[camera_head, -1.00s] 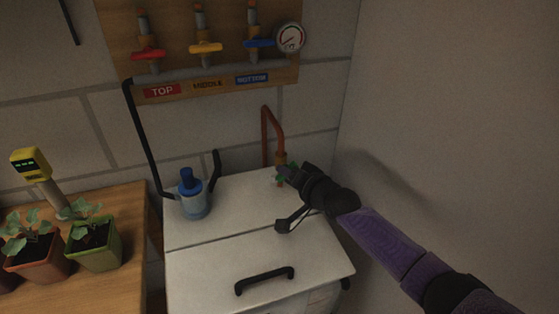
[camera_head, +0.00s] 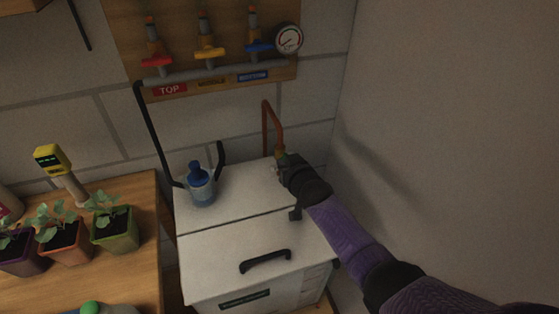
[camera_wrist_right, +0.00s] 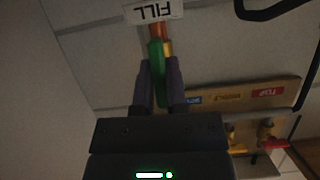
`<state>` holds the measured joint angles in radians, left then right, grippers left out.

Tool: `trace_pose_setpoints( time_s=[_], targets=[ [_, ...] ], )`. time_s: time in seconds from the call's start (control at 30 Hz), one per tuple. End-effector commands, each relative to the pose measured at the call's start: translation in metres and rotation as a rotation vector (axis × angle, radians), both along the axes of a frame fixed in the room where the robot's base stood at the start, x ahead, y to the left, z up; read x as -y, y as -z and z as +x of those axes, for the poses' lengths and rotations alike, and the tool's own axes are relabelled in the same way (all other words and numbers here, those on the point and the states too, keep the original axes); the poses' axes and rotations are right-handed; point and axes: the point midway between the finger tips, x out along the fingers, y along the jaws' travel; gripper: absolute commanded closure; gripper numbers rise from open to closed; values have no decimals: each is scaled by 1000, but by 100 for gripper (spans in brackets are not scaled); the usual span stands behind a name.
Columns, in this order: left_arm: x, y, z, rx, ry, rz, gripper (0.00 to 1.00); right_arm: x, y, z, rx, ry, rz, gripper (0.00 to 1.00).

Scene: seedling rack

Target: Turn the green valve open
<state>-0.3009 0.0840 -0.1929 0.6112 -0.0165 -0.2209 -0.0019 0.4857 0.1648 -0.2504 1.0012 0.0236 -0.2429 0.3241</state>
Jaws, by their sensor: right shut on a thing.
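The green valve handle (camera_wrist_right: 157,72) shows in the right wrist view, between the two fingers of my right gripper (camera_wrist_right: 158,88). It stands in line with the fingers, below a white FILL label (camera_wrist_right: 154,12). In the head view my right gripper (camera_head: 284,162) is at the foot of the copper pipe (camera_head: 267,130), at the back right of the white cabinet top. There the gripper hides most of the valve. The right gripper is shut on the green handle. My left gripper is not in view.
A blue-topped filter (camera_head: 200,186) stands on the white cabinet (camera_head: 235,225). Red (camera_head: 157,61), yellow (camera_head: 210,54) and blue (camera_head: 260,46) valves and a gauge (camera_head: 288,39) are on the wall board. Potted seedlings stand on the wooden bench (camera_head: 140,235) at left. A bare wall is close at right.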

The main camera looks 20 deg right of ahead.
Motion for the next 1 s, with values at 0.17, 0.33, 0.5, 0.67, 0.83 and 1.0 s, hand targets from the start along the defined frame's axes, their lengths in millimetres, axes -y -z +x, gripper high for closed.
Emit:
trace_pose_setpoints(
  time_s=[0.17, 0.33, 0.5, 0.67, 0.83, 1.0],
  targets=[
    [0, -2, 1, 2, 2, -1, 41, -3, -2, 1, 6, -4, -41, 100],
    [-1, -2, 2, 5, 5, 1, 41, -2, 0, 1, 4, -3, -61, 100],
    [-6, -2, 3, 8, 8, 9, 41, -2, 1, 1, 2, -3, -66, 100],
    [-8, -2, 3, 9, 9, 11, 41, -2, 1, 1, 0, -3, -67, 100],
    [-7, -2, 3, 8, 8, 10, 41, -2, 1, 1, -1, -2, -67, 58],
    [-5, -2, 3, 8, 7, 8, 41, -1, 2, 0, -1, -1, -66, 49]
  ],
)
